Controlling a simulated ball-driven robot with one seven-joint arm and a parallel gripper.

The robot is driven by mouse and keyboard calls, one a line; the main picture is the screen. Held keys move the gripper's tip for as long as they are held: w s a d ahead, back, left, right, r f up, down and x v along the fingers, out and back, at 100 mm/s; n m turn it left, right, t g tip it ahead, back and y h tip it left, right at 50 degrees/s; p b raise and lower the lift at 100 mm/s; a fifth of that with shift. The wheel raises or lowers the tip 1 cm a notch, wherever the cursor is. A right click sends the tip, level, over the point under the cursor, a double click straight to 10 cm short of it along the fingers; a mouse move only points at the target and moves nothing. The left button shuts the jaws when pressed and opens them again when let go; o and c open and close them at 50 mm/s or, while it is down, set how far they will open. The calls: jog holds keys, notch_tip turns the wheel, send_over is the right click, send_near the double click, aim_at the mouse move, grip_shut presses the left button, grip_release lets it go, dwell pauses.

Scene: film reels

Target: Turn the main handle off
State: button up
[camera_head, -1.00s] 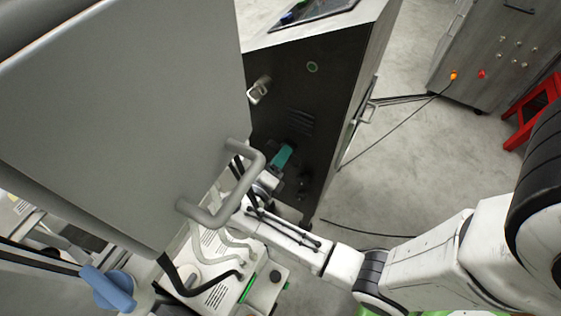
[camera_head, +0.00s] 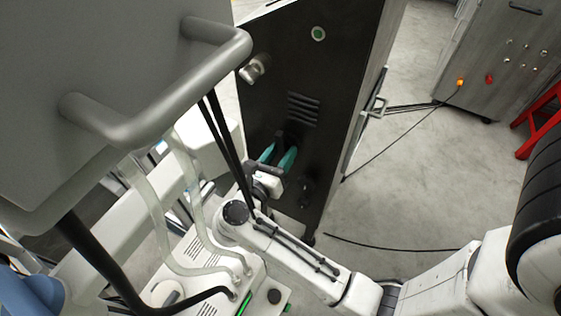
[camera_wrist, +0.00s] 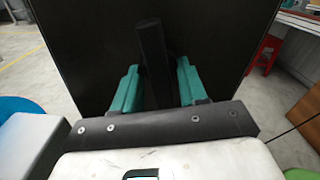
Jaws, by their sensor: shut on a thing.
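The main handle (camera_wrist: 152,52) is a black bar on the dark face of the cabinet (camera_head: 330,75). In the wrist view it stands nearly upright, leaning slightly, between my two teal fingers. My gripper (camera_wrist: 158,76) is shut on it, with one finger on each side. In the head view my gripper (camera_head: 278,155) reaches the lower part of the dark face, below the slotted vents. The handle is hard to make out there, dark on dark and partly behind the fingers.
A large grey panel with a tubular grab bar (camera_head: 165,95) fills the upper left. A silver latch (camera_head: 254,69) and a round green-ringed button (camera_head: 318,33) sit higher on the cabinet. White equipment with hoses is below left. Open floor (camera_head: 400,180) lies to the right, crossed by cables.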

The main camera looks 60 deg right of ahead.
jog(key=shift+f+m+b, duration=0.2)
jog(key=shift+m+b, duration=1.1)
jog(key=shift+b, duration=0.05)
jog(key=shift+r, duration=0.1)
jog(key=o, duration=0.7)
jog(key=shift+a, duration=0.1)
jog(key=a, duration=1)
jog(key=shift+s+a, duration=0.2)
jog(key=shift+a, duration=0.2)
